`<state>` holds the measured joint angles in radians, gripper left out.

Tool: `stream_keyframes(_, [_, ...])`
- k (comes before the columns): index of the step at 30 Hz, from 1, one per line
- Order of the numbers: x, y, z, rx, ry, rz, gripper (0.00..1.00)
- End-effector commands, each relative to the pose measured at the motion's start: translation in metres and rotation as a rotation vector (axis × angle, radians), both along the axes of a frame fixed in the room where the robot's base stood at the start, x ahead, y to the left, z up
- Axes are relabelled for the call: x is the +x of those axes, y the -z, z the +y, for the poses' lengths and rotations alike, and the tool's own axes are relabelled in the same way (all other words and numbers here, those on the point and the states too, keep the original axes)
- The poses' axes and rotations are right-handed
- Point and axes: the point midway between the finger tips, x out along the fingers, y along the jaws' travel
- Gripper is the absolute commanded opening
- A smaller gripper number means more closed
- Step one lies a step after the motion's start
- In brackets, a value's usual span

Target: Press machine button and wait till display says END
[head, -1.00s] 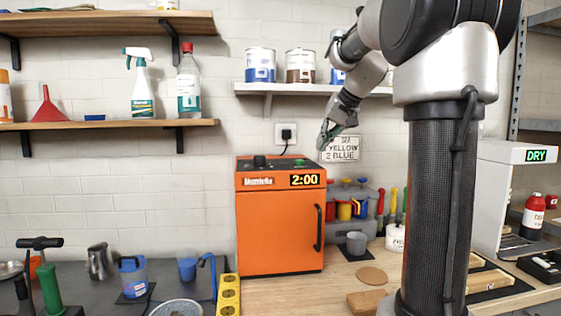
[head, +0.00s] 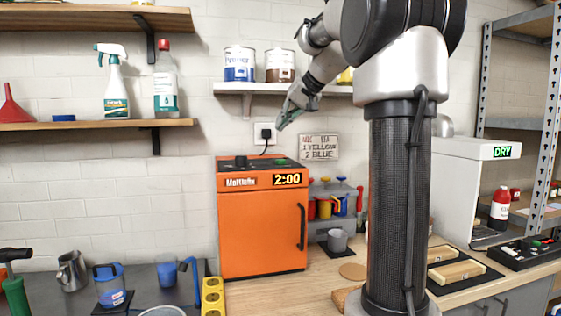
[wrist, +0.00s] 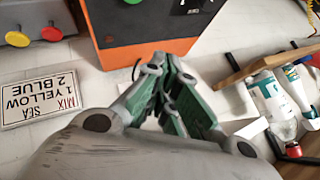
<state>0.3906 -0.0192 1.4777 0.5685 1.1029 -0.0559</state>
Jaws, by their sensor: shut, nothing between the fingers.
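The orange machine (head: 262,228) stands on the bench against the wall. Its front display (head: 287,179) reads 2:00. A dark knob (head: 241,161) is on its top; a green button there is hard to make out. In the wrist view the orange machine (wrist: 150,52) is at the top, with its black panel and knobs (wrist: 190,6) cut by the frame edge. My gripper (head: 283,122) is shut and empty, in the air above the machine's right half, apart from it. Its closed fingers also show in the wrist view (wrist: 164,75).
A shelf with paint cans (head: 240,64) is just above my gripper. A wall sign (head: 319,147) and a rack of coloured containers (head: 335,200) are right of the machine. A white unit with a DRY display (head: 502,152) stands farther right. Bottles (wrist: 268,98) show in the wrist view.

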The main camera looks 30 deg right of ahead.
Motion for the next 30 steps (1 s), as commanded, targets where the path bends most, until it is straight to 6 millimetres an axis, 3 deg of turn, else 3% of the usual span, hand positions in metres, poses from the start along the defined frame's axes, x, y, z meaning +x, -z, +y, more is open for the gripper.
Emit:
stream_keyframes(9, [-0.001, 0.046, 0.000, 0.001, 0.001, 0.003, 0.00])
stream_keyframes(15, [0.000, 0.065, 0.000, 0.000, 0.000, 0.000, 0.00])
stream_keyframes(30, [0.000, 0.073, 0.000, 0.000, 0.000, 0.000, 0.00])
